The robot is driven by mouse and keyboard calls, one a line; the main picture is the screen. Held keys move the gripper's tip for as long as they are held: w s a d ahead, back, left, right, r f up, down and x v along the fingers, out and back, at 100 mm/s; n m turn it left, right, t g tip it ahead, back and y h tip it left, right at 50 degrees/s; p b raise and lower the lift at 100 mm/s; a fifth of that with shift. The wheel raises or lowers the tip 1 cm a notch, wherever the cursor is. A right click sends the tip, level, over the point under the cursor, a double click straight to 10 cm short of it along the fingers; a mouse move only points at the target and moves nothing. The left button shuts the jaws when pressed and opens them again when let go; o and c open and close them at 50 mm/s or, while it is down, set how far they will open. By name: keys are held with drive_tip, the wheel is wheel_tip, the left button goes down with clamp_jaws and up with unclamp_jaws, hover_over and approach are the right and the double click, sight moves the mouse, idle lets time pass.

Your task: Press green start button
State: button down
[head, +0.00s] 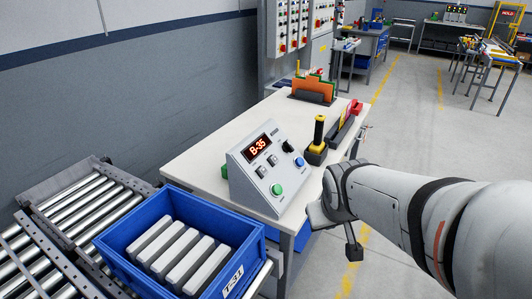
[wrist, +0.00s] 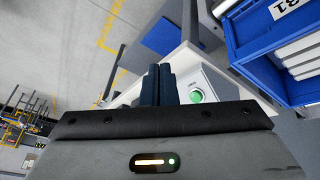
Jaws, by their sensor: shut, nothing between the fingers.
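The green start button (head: 277,189) is round and sits on the lower sloping face of a grey control box (head: 240,180) on the white workbench. It also shows in the wrist view (wrist: 196,96), just right of my fingers. My gripper (wrist: 161,70) is shut and empty, its dark fingers side by side. In the head view my arm reaches in from the right and ends beside the bench's right edge, right of the box. The fingertips are hard to make out there. The wrist view shows no clear contact with the button.
The box also has a red "B-35" display (head: 259,146), small switches and a blue knob (head: 300,162). A yellow-black joystick (head: 318,135) stands behind it. A blue crate (head: 205,210) with grey bars sits front left, by a roller conveyor (head: 80,225). Floor to the right is open.

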sight(278, 189)
drive_tip(key=w+d+n+t+p, duration=0.1)
drive_tip(key=w+d+n+t, duration=0.15)
drive_tip(key=w, duration=0.55)
drive_tip(key=w+d+n+t+p, duration=0.1)
drive_tip(key=w+d+n+t, duration=0.15)
drive_tip(key=w, duration=0.45)
drive_tip(key=w+a+f+n+t+y+p, duration=0.2)
drive_tip(key=a+n+y, duration=0.3)
drive_tip(key=y, duration=0.8)
drive_tip(key=shift+w+f+n+t, duration=0.2)
drive_tip(key=shift+n+t, duration=0.6)
drive_tip(key=shift+n, duration=0.9)
drive_tip(key=shift+w, duration=0.1)
drive_tip(key=shift+w+a+f+b, duration=0.6)
drive_tip(key=shift+a+f, duration=0.25)
drive_tip(key=shift+f, duration=0.2)
drive_tip(key=shift+w+a+f+b, duration=0.6)
drive_tip(key=shift+a+f, duration=0.25)
drive_tip(key=shift+f, duration=0.15)
drive_tip(key=shift+w+a+f+b, duration=0.6)
drive_tip(key=shift+a+f, duration=0.25)
drive_tip(key=shift+f, duration=0.2)
